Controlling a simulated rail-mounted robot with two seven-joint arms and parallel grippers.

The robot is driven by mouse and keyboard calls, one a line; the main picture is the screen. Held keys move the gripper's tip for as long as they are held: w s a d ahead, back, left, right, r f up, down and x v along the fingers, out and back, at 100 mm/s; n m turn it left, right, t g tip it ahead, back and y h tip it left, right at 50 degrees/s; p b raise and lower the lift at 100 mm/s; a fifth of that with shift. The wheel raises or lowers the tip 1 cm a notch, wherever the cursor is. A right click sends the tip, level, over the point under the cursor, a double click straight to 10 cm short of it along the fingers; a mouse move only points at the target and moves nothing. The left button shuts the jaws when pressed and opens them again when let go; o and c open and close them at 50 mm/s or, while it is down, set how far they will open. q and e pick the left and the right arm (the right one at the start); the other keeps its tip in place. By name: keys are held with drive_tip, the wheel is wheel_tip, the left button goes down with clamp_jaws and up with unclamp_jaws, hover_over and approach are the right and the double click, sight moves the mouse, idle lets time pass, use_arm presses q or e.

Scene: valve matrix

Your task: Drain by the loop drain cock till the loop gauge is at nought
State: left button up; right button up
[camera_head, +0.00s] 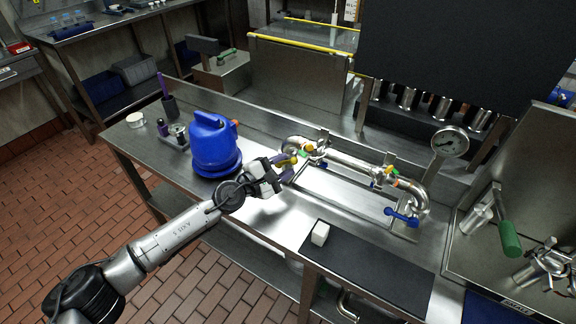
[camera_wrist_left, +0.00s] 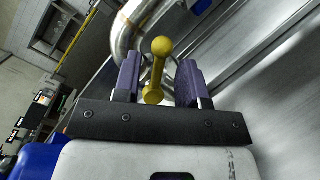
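The pipe loop (camera_head: 352,160) lies on the steel bench, with a round dial gauge (camera_head: 449,142) standing at its right end. The gauge needle is too small to read. A yellow handle (camera_head: 289,160) is at the loop's left end, and it also shows in the left wrist view (camera_wrist_left: 158,68). A blue lever (camera_head: 402,216) is at the loop's right end. I cannot tell which handle is the drain cock. My left gripper (camera_head: 282,167) is open, its purple pads on either side of the yellow handle, with gaps visible in the left wrist view (camera_wrist_left: 158,82). My right gripper is out of view.
A blue jug (camera_head: 212,143) stands just left of my left gripper. A small white block (camera_head: 320,233) sits on a black mat (camera_head: 370,270) at the front. Green and orange fittings sit along the loop. A green-handled valve (camera_head: 510,238) is at the right.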

use_arm(q)
drive_tip(key=shift+x, duration=0.95)
clamp_jaws()
